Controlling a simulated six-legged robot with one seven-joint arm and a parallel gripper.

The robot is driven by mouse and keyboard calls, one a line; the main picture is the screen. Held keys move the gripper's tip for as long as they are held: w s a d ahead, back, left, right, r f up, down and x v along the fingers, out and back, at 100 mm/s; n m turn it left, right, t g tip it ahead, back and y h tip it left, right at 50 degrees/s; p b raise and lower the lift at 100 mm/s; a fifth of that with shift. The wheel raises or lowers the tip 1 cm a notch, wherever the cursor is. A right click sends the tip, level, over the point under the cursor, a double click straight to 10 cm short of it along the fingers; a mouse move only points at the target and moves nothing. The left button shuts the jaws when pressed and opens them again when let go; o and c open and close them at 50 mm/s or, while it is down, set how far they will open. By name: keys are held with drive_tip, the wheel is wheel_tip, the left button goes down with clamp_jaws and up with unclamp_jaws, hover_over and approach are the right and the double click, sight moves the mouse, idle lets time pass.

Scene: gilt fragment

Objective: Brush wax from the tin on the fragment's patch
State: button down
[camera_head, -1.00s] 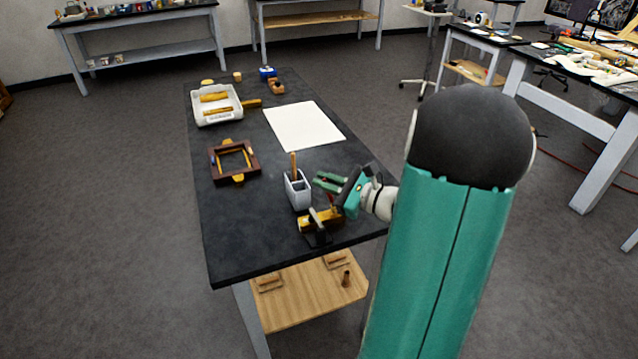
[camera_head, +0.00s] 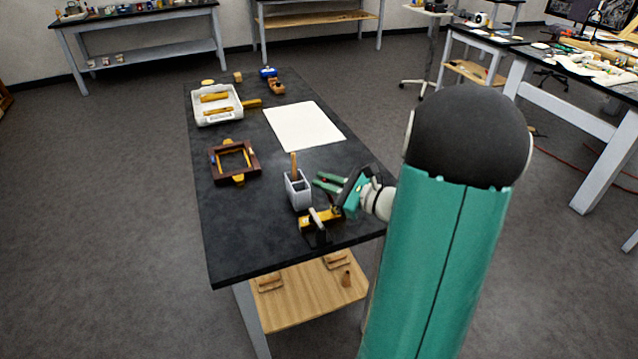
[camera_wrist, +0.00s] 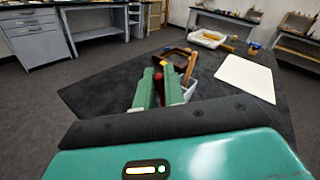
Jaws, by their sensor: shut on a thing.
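My gripper (camera_head: 328,183) is over the near right part of the black table, just right of a grey holder (camera_head: 299,193). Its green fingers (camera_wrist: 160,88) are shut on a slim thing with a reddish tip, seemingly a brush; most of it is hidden. A gold-coloured piece (camera_head: 312,223) with a dark clamp-like part lies below my gripper; it may be the fragment, and its patch cannot be made out.
A wooden handle (camera_head: 294,163) stands upright in the holder, close to my fingers. A brown frame (camera_head: 252,171) lies left, a white tray (camera_head: 201,117) beyond it. A white sheet (camera_head: 305,127) lies flat. The table's near left is clear.

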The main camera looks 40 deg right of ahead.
drive_tip(key=shift+d, duration=0.15)
drive_tip(key=shift+r, duration=3)
drive_tip(key=shift+r, duration=1.5)
drive_tip(key=shift+s+f, duration=0.15)
drive_tip(key=shift+f, duration=4.4)
